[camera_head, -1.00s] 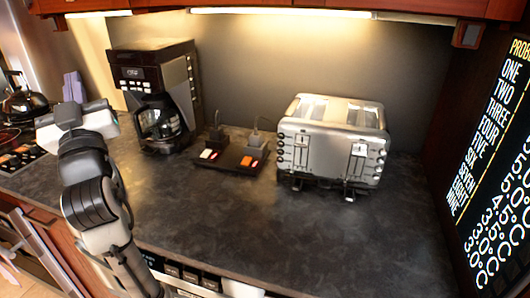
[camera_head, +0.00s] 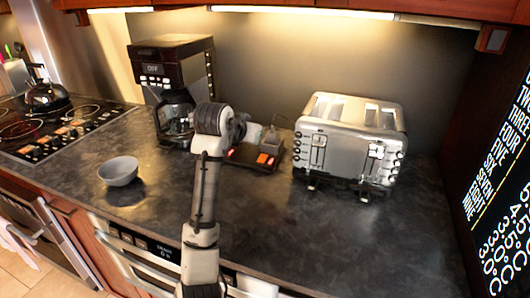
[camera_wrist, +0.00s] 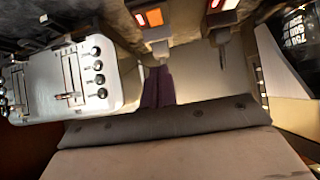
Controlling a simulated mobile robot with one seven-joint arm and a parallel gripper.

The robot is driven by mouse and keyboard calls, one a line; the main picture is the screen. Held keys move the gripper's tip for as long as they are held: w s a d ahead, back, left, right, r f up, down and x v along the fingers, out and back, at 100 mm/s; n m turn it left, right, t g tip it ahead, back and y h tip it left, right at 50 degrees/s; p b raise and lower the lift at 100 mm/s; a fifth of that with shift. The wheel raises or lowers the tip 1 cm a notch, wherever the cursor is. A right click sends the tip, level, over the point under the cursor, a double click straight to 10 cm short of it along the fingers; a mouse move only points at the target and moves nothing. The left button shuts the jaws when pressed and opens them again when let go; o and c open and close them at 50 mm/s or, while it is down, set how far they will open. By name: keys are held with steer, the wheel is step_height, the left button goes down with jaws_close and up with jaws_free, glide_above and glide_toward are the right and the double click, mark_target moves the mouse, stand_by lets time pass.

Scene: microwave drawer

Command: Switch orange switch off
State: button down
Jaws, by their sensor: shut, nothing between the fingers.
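The dark switch board (camera_head: 243,163) lies on the counter between the coffee maker and the toaster, partly hidden by my arm. Its orange switch (camera_head: 263,158) shows lit in the head view, with a red-lit switch (camera_head: 232,153) to its left. In the wrist view the orange switch (camera_wrist: 154,17) is near the top, and a red-lit switch (camera_wrist: 216,4) is at the top edge. My gripper (camera_wrist: 158,68) is shut and empty, its purple-dark fingers pointing toward the orange switch's side of the board. I cannot tell whether they touch it. The fingertips are hidden in the head view.
A silver toaster (camera_head: 350,140) stands close right of the board and also fills the left of the wrist view (camera_wrist: 65,80). A black coffee maker (camera_head: 175,85) stands left. A grey bowl (camera_head: 119,171) sits on the front left counter. The front right counter is clear.

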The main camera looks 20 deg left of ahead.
steer(key=p, duration=0.4)
glide_above(261, 160)
steer(key=f, duration=0.6)
steer(key=shift+s+d, duration=0.1)
steer(key=shift+s, duration=0.1)
step_height(261, 160, down, 2)
steer(key=shift+w+f+p, duration=0.1)
steer(key=shift+f+p, duration=0.15)
steer(key=shift+p, duration=0.15)
steer(key=shift+w+f, duration=0.1)
steer(key=shift+f, duration=0.7)
